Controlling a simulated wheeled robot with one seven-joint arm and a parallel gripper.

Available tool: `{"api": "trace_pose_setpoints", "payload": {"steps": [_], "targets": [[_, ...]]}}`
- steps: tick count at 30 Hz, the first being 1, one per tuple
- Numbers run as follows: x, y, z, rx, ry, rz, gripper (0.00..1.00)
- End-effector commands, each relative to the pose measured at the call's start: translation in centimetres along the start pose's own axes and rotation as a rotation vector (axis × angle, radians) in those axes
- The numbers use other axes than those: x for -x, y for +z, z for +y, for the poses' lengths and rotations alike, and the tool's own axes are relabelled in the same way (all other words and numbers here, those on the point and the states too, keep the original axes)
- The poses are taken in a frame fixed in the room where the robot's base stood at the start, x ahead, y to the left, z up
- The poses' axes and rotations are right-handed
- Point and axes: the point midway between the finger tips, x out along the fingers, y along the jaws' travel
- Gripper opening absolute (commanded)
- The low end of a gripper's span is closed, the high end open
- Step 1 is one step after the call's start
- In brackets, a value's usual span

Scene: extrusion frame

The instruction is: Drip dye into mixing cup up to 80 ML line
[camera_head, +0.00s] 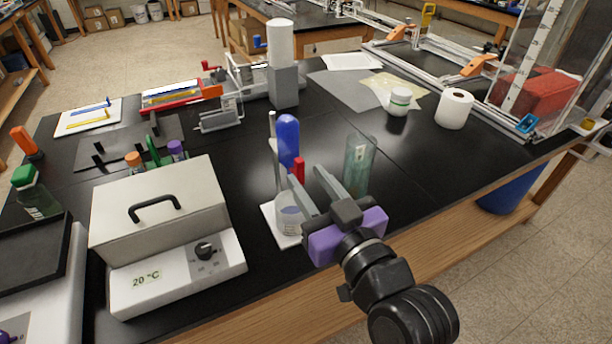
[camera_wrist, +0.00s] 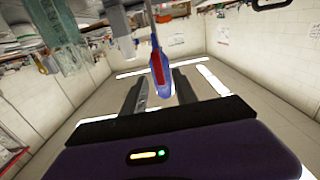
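A dropper with a blue bulb (camera_head: 288,138) stands upright at a thin grey stand rod (camera_head: 276,145), with a red part (camera_head: 299,168) just below the bulb. A clear cup (camera_head: 290,219) sits beneath on the white stand base (camera_head: 270,226). Its graduation lines are too small to read. My gripper (camera_head: 309,174) is open, right of the dropper in the head view. In the wrist view, the blue bulb (camera_wrist: 160,72) shows between my open fingers (camera_wrist: 160,84), with a gap on both sides. Whether the fingers reach around it is unclear.
A tall greenish glass cylinder (camera_head: 358,165) stands close to the right of my gripper. A white heating box (camera_head: 160,205) labelled 20 °C is at the left. A white jar (camera_head: 399,101) and a paper roll (camera_head: 454,109) stand farther back. The black tabletop between is clear.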

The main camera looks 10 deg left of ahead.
Motion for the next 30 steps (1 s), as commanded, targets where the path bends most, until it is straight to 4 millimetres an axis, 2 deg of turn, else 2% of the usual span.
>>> {"api": "trace_pose_setpoints", "payload": {"steps": [6,12,30], "targets": [[3.7,0.2,0.0,0.001,0.002,-0.001,0.35],[5.6,0.1,0.0,0.0,0.001,-0.002,0.35],[5.8,-0.2,0.1,-0.009,0.004,0.008,0.35]]}}
